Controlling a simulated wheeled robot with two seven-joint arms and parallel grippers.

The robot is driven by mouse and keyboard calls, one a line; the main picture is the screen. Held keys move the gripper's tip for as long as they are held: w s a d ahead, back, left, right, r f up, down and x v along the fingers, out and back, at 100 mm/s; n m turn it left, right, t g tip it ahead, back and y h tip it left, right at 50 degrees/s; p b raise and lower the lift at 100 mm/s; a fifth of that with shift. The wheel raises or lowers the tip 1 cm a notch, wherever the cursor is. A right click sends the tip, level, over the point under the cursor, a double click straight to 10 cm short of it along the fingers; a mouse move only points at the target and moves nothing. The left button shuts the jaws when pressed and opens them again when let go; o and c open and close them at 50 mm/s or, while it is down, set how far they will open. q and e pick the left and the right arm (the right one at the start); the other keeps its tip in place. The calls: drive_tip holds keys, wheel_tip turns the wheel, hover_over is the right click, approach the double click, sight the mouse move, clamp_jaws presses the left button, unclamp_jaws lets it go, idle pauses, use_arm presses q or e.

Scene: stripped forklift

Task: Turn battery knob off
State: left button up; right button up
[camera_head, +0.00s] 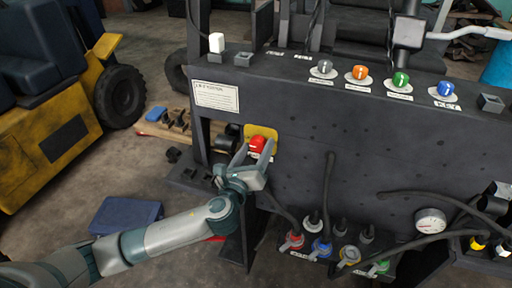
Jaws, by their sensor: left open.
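The red knob (257,143) sits on a yellow plate (262,131) on the left part of the dark panel's front face. I take it to be the battery knob. My left gripper (254,158) is at the knob, with its open fingers pointing up to either side of it. I cannot tell whether the fingers touch the knob. The fingers hide part of the knob's lower edge and the plate. My right gripper is not in view.
The dark panel (400,140) has grey, orange (360,73), green and blue knobs along its top. Hoses and coloured connectors (320,247) hang below, beside a gauge (430,221). A yellow forklift (50,140) stands at the left. A blue box (126,215) lies on the floor.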

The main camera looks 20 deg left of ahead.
use_arm(q)
drive_tip(key=c, duration=1.1)
drive_tip(key=shift+o, duration=0.2)
drive_tip(key=shift+n, duration=0.4)
drive_tip(key=n, duration=0.3)
drive_tip(key=shift+b, duration=0.35)
drive_tip(key=n, duration=0.9)
drive_tip(key=shift+r, duration=0.1)
drive_tip(key=n, duration=0.5)
drive_tip(key=shift+p, duration=0.3)
